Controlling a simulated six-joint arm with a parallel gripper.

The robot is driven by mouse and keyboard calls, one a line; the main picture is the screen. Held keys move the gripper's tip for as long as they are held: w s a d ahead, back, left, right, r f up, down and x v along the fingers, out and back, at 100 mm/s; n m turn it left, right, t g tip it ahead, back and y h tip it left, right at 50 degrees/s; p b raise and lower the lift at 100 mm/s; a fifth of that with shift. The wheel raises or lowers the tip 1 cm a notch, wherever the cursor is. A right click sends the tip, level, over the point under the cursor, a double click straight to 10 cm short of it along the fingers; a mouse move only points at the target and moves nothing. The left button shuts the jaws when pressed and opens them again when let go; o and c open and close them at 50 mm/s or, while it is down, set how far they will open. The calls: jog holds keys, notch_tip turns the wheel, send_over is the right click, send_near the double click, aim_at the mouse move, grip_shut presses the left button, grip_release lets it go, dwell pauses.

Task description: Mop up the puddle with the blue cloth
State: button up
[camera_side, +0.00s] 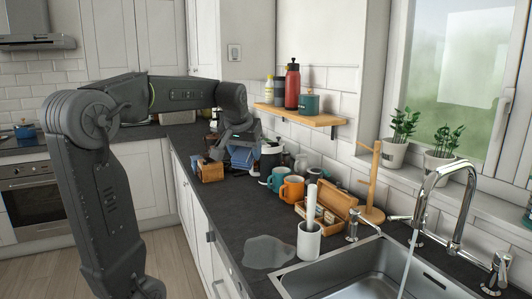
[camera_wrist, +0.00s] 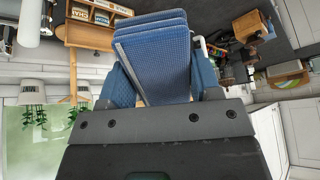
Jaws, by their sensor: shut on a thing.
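The blue cloth (camera_side: 243,158) is in my gripper (camera_side: 240,143), above the back part of the dark worktop. In the wrist view the blue cloth (camera_wrist: 155,62) looks folded in layers and fills the space ahead of my gripper (camera_wrist: 160,92), which is shut on it. The puddle (camera_side: 268,252) is a pale, irregular patch on the worktop near the front, left of the sink, well away from the cloth. The puddle does not show clearly in the wrist view.
A white cup (camera_side: 309,242) with a white-handled tool stands beside the puddle. Behind it are a wooden box (camera_side: 324,207), an orange mug (camera_side: 291,189) and a mug tree (camera_side: 372,185). A wooden crate (camera_side: 210,171) is near my gripper. A shelf (camera_side: 300,117) overhangs the back. Water runs into the sink (camera_side: 365,276).

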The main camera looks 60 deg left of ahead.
jog(key=f, duration=2.5)
jog(key=shift+w+d+f, duration=0.1)
jog(key=shift+d+f, duration=0.05)
jog(key=shift+d, duration=0.05)
jog(key=shift+d+f, duration=0.25)
jog(key=shift+d, duration=0.05)
jog(key=d, duration=0.9)
jog(key=shift+w+a, duration=0.2)
jog(key=shift+w, duration=1.05)
jog(key=a, duration=0.8)
jog(key=shift+a, duration=0.25)
jog(key=shift+w+a, duration=0.2)
jog(key=shift+w, duration=0.4)
jog(key=shift+w+a, duration=0.2)
jog(key=shift+w, duration=0.4)
jog(key=d, duration=0.3)
jog(key=shift+d, duration=0.25)
jog(key=d, duration=0.5)
jog(key=shift+d, duration=0.4)
jog(key=shift+s+d, duration=0.2)
jog(key=shift+s, duration=0.9)
jog(key=shift+s+a, duration=0.2)
jog(key=shift+a, duration=0.1)
jog(key=a, duration=0.3)
jog(key=shift+a, duration=0.2)
jog(key=a, duration=0.6)
notch_tip(320, 180, up, 2)
jog(key=shift+d+r, duration=0.1)
jog(key=shift+r, duration=2.95)
